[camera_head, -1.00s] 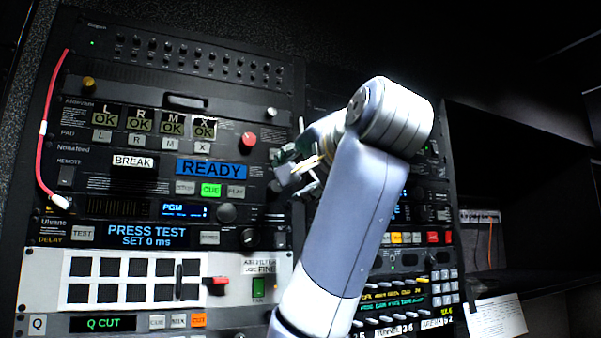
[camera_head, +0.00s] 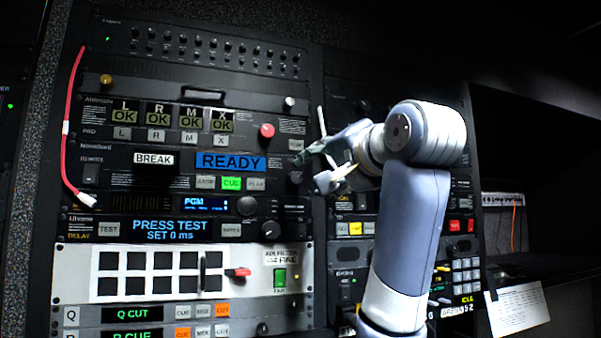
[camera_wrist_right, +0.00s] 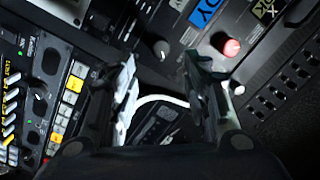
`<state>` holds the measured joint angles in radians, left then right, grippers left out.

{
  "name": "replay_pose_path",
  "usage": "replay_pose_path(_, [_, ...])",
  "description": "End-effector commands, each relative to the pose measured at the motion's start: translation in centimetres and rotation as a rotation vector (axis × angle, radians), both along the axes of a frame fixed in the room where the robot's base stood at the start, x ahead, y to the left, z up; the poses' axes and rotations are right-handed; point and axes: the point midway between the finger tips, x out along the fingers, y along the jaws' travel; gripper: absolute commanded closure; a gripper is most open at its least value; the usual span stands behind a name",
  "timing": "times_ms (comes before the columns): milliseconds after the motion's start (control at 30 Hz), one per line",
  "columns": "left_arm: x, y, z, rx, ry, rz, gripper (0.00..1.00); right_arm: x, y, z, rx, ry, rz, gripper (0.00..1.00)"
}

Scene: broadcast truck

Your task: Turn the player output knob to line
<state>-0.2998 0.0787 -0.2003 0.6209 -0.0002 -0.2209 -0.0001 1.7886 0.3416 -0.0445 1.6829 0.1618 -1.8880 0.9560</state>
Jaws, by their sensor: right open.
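The player unit with the blue READY display (camera_head: 231,161) and lit green CUE button (camera_head: 231,183) sits mid-rack in the head view. A dark knob (camera_head: 295,178) at its right end, probably the player output knob, is partly hidden by my fingers. In the right wrist view a dark knob with a pale pointer (camera_wrist_right: 162,48) shows between and beyond the fingers; its label is unreadable. My right gripper (camera_head: 318,168) is open and empty, in front of the unit's right end. It also shows in the wrist view (camera_wrist_right: 160,70). My left gripper is not in view.
A red knob (camera_head: 267,130) is above the player; it also shows in the wrist view (camera_wrist_right: 228,45). Two dark knobs (camera_head: 247,205) (camera_head: 270,229) are below. A white cable (camera_wrist_right: 160,99) curves behind my fingers. A red-handled lever (camera_head: 238,272) is on the white panel.

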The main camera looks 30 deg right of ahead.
Motion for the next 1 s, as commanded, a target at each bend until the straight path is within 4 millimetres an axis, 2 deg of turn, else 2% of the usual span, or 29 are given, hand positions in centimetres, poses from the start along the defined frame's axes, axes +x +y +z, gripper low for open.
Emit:
replay_pose_path(300, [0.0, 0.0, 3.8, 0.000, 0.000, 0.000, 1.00, 5.9, -1.1, 0.4, 0.001, 0.008, 0.000, 0.56])
replay_pose_path(500, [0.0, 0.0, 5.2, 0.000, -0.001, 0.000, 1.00, 8.6, -1.6, 0.2, 0.002, 0.004, -0.001, 0.56])
replay_pose_path(700, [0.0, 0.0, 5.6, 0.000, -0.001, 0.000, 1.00, 9.7, -1.9, 0.0, 0.001, 0.002, 0.000, 0.56])
replay_pose_path(933, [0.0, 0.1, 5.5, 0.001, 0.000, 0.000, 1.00, 9.7, -1.9, -0.1, 0.001, 0.001, 0.000, 0.56])
replay_pose_path(967, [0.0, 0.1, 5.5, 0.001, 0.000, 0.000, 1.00, 9.7, -1.9, -0.1, 0.001, 0.001, 0.000, 0.58])
replay_pose_path(1000, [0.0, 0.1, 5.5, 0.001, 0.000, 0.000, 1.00, 9.7, -1.9, -0.1, 0.001, 0.001, 0.000, 0.67])
